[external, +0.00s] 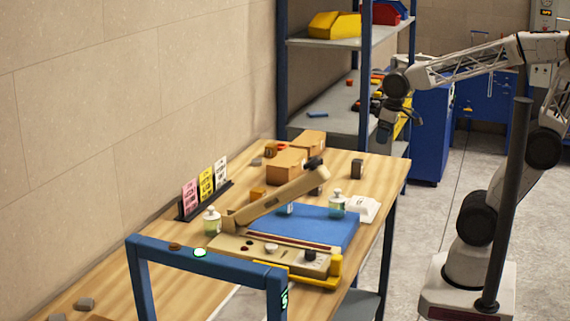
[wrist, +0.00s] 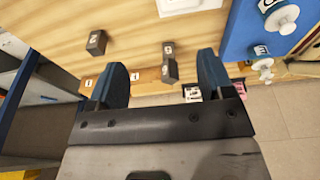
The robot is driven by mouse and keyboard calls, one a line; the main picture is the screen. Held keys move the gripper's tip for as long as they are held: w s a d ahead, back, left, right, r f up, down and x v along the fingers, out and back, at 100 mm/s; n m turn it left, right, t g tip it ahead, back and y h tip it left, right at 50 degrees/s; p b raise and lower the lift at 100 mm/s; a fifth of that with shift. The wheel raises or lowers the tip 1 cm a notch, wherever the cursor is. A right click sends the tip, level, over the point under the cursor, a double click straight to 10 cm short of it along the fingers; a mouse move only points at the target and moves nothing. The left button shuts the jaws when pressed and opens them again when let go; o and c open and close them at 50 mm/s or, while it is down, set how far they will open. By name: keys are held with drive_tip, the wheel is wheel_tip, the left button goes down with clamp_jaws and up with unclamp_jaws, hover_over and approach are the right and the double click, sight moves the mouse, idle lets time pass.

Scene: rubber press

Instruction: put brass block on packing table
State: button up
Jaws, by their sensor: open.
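A wooden table (external: 385,185) stands along the wall; its top also fills much of the wrist view (wrist: 60,20). I cannot tell for sure which block is the brass one. A small golden-brown block (external: 257,194) sits near the middle of the table. A dark block (external: 357,168) stands near the far right edge. The wrist view shows two dark labelled blocks, one at upper left (wrist: 96,42) and one (wrist: 169,70) between the finger lines. My gripper (external: 385,128) is open and empty above the table's far end; its fingers show in the wrist view (wrist: 161,76).
A press with a blue mat (external: 300,228) and a raised tan arm (external: 280,198) occupies the near table. Cardboard boxes (external: 285,165), bottles (external: 337,203) and a card stand (external: 205,200) are around it. Shelving (external: 340,110) stands behind. The far right tabletop has free room.

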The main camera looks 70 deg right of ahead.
drive_tip(key=s+a+f, duration=0.1)
drive_tip(key=s+f, duration=0.1)
drive_tip(key=s, duration=0.4)
drive_tip(key=shift+s+f, duration=0.15)
drive_tip(key=shift+f, duration=0.25)
